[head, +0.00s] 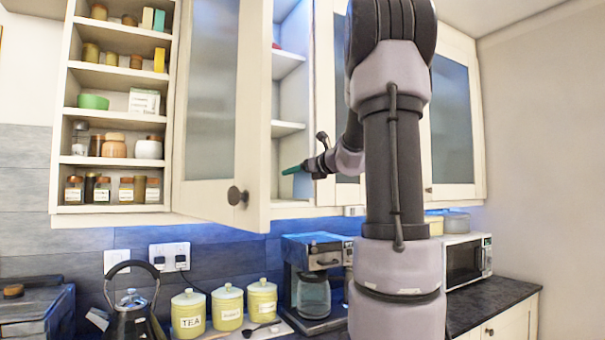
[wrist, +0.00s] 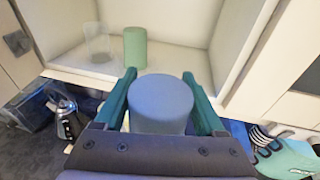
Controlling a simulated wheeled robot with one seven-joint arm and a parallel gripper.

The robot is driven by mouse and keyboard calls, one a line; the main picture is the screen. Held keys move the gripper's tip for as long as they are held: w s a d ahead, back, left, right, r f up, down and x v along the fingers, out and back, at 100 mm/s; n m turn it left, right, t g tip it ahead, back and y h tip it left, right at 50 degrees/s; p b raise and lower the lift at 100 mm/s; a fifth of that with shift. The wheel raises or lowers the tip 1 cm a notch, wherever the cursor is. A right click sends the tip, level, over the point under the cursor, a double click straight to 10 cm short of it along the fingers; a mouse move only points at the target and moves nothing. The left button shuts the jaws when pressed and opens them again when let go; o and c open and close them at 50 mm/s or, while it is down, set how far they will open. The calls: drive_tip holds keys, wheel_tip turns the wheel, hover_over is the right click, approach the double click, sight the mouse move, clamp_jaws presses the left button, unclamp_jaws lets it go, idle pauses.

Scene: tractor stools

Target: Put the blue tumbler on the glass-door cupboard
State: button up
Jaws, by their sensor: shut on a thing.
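The blue tumbler (wrist: 160,106) is between the two teal fingers of my gripper (wrist: 160,76) in the wrist view. My gripper is shut on it. The glass-door cupboard (head: 289,128) has its left door (head: 222,100) swung open in the head view. My gripper (head: 293,169) is at the cupboard's open front, near the lower part. In the wrist view the cupboard's bottom shelf (wrist: 110,65) lies ahead of the tumbler. In the head view I cannot make out the tumbler.
A green cup (wrist: 135,47) and a clear glass (wrist: 98,45) stand on the shelf, left of the tumbler in the wrist view. Shelf space to their right looks clear. A coffee maker (head: 312,250), kettle (head: 130,315) and microwave (head: 467,261) stand on the counter below.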

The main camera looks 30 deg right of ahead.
sight(310, 176)
drive_tip(key=w, duration=2.2)
drive_tip(key=shift+w+a, duration=0.2)
drive_tip(key=shift+a, duration=0.2)
drive_tip(key=shift+f, duration=1.05)
drive_tip(key=o, duration=1.5)
drive_tip(key=shift+o, duration=0.2)
drive_tip(key=shift+s, duration=0.15)
drive_tip(key=shift+v, duration=3.85)
drive_tip(key=shift+s+d, duration=0.1)
drive_tip(key=a+f+v, duration=0.1)
drive_tip(key=v, duration=0.6)
drive_tip(key=s+a+f+v, duration=0.1)
drive_tip(key=v, duration=0.6)
drive_tip(key=a+f+v, duration=0.1)
drive_tip(key=a+v, duration=0.1)
drive_tip(key=v, duration=0.5)
drive_tip(key=shift+s+d+f, duration=0.1)
drive_tip(key=shift+s+f, duration=0.1)
drive_tip(key=shift+s, duration=0.15)
